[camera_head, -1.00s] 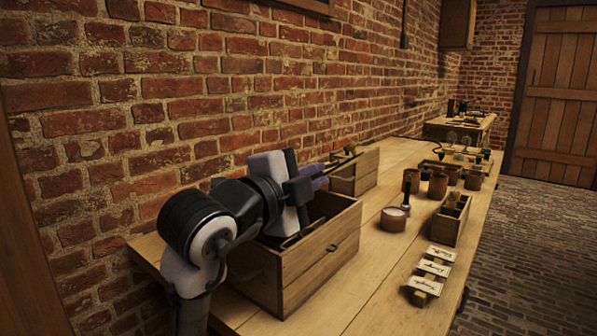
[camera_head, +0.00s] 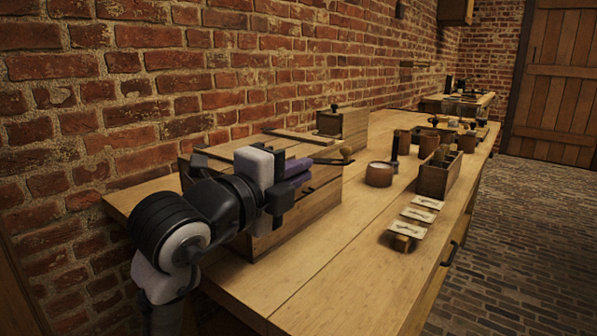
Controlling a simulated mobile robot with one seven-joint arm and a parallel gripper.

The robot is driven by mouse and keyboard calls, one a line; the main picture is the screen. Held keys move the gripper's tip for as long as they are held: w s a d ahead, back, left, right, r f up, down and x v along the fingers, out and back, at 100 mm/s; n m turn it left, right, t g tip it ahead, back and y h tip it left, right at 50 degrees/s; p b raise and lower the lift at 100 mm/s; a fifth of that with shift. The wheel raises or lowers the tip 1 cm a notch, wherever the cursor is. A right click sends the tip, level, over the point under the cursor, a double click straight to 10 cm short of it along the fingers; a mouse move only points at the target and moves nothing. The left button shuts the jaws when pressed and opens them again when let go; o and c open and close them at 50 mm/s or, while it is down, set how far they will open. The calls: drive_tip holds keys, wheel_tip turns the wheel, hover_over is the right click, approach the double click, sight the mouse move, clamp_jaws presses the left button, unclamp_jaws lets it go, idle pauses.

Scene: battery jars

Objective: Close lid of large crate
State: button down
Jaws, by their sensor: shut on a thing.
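The large wooden crate (camera_head: 312,207) stands on the bench at the left, near the brick wall. Its wooden lid (camera_head: 240,143), with dark strips across it, lies flat or nearly flat over the top. I cannot tell whether a small gap remains at the front edge. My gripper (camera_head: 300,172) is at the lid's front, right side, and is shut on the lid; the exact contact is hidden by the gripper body.
A smaller wooden box (camera_head: 345,124) with a dark knob stands behind the crate. Right of it are a round pot (camera_head: 379,175), brown cups (camera_head: 428,143) and an open wooden box (camera_head: 440,177). Labelled cards (camera_head: 413,215) lie near the bench's right edge. The front bench top is clear.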

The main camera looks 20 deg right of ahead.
drive_tip(key=shift+f, duration=0.2)
drive_tip(key=c, duration=1.5)
unclamp_jaws()
drive_tip(key=shift+r, duration=0.15)
wheel_tip(320, 180, up, 20)
drive_tip(key=p, duration=0.5)
